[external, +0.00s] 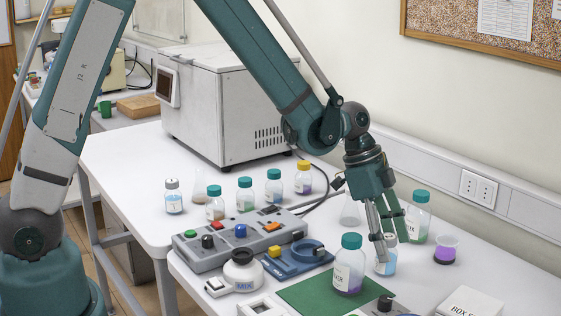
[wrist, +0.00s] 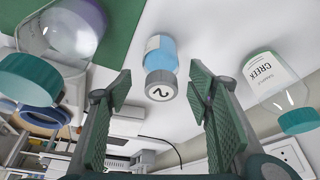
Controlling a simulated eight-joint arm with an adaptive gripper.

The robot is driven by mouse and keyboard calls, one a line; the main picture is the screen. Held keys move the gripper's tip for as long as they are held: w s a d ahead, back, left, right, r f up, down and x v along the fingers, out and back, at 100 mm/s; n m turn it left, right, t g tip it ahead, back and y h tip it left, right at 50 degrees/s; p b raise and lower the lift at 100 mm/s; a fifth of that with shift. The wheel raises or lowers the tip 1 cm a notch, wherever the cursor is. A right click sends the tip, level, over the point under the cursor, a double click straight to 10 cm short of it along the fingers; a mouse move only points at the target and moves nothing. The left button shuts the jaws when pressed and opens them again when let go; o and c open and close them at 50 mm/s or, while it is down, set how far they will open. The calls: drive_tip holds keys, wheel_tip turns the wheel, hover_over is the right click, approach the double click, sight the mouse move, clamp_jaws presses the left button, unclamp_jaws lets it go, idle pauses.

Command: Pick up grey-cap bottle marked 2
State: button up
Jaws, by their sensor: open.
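The grey-cap bottle marked 2 (wrist: 161,52) holds blue liquid and shows its numbered cap in the wrist view. It stands on the white table, and in the external view its blue body (external: 388,267) is partly hidden behind a finger. My gripper (wrist: 160,92) is open, with one finger on each side of the bottle's cap in the wrist view and clear gaps on both sides. In the external view my gripper (external: 396,246) points down over the bottle.
Another teal-cap bottle (external: 418,222) and a purple-filled cup (external: 446,250) stand on the right. Another grey-cap bottle (external: 173,200) stands far left.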

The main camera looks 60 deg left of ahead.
sight(393, 274)
drive_tip(key=shift+x, duration=2.45)
drive_tip(key=shift+w, duration=0.1)
drive_tip(key=c, duration=1.2)
